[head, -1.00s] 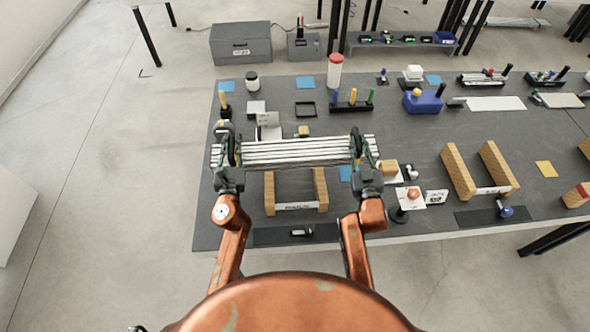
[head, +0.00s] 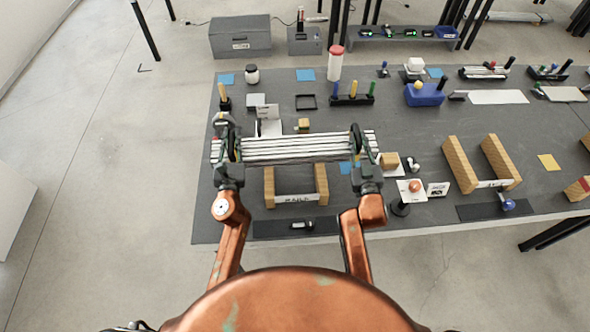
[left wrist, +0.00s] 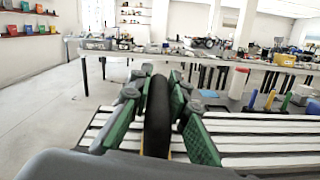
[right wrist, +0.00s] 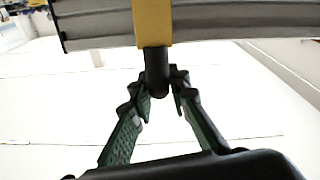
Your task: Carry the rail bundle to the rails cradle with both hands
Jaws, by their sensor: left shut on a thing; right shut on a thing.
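The rail bundle (head: 295,149), several pale parallel rails, is held level above the table across the left part of the head view. It has a black handle near each end. My left gripper (head: 234,146) is shut on the left handle (left wrist: 158,115). My right gripper (head: 357,144) is shut on the right handle (right wrist: 157,75), which has a yellow band (right wrist: 152,22) above it. The rails cradle (head: 269,188), two wooden blocks with a "RAILS" label (head: 295,198) between them, stands on the table. In the picture it lies just below the bundle, nearer my body.
A second wooden cradle (head: 461,165) stands to the right. A wooden block (head: 388,161), a white card with an orange knob (head: 412,188) and a dark pad (head: 270,230) lie near the first cradle. Colored pegs in a black stand (head: 352,98) stand behind the bundle.

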